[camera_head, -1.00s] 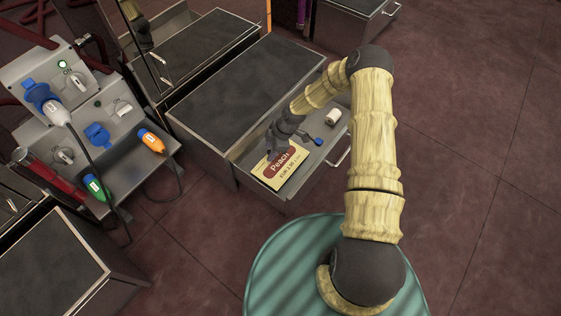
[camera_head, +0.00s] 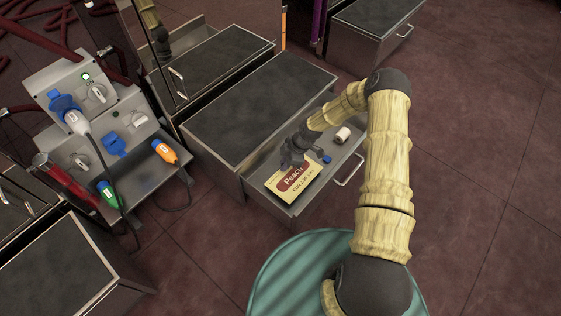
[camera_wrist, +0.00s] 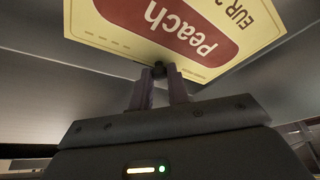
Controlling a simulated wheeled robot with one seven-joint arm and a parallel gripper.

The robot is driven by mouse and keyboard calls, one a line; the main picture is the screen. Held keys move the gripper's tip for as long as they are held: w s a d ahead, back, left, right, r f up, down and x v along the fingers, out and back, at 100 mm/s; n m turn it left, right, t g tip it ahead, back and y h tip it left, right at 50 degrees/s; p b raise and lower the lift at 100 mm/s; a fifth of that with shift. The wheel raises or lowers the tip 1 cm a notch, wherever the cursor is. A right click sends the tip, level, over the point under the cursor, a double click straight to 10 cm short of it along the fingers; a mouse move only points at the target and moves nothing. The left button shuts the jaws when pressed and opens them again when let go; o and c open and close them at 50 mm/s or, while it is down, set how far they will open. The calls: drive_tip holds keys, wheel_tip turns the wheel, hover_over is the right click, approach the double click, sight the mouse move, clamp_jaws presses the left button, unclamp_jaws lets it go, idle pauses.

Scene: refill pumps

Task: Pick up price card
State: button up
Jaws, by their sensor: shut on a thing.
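The price card (camera_head: 299,189) is pale yellow with a red-brown label reading "Peach" and a EUR price. It is at the near left end of the open drawer (camera_head: 318,186). In the wrist view the card (camera_wrist: 203,22) fills the top, with its edge at the fingertips. My gripper (camera_head: 290,163) is at the card's far edge, and the wrist view shows its two fingers (camera_wrist: 162,75) close together, shut on that edge. Whether the card is clear of the drawer floor I cannot tell.
A white roll-like item (camera_head: 343,134) and a small blue item (camera_head: 327,160) lie in the drawer to the right. The dark-topped cabinet (camera_head: 255,110) stands behind the drawer. A pump station with colored nozzles (camera_head: 115,145) is at left. Open floor lies to the right.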

drive_tip(key=shift+d+r+p, duration=0.15)
drive_tip(key=shift+d+p, duration=0.1)
drive_tip(key=shift+d, duration=0.25)
drive_tip(key=shift+d+r+p, duration=0.15)
drive_tip(key=shift+d+p, duration=0.05)
drive_tip(key=shift+d, duration=0.3)
wheel_tip(320, 180, up, 13)
drive_tip(key=p, duration=0.6)
drive_tip(key=shift+r, duration=0.15)
drive_tip(key=shift+r+p, duration=0.1)
drive_tip(key=shift+p, duration=0.25)
drive_tip(key=shift+r+p, duration=2.05)
drive_tip(key=shift+r, duration=0.35)
drive_tip(key=shift+r, duration=0.1)
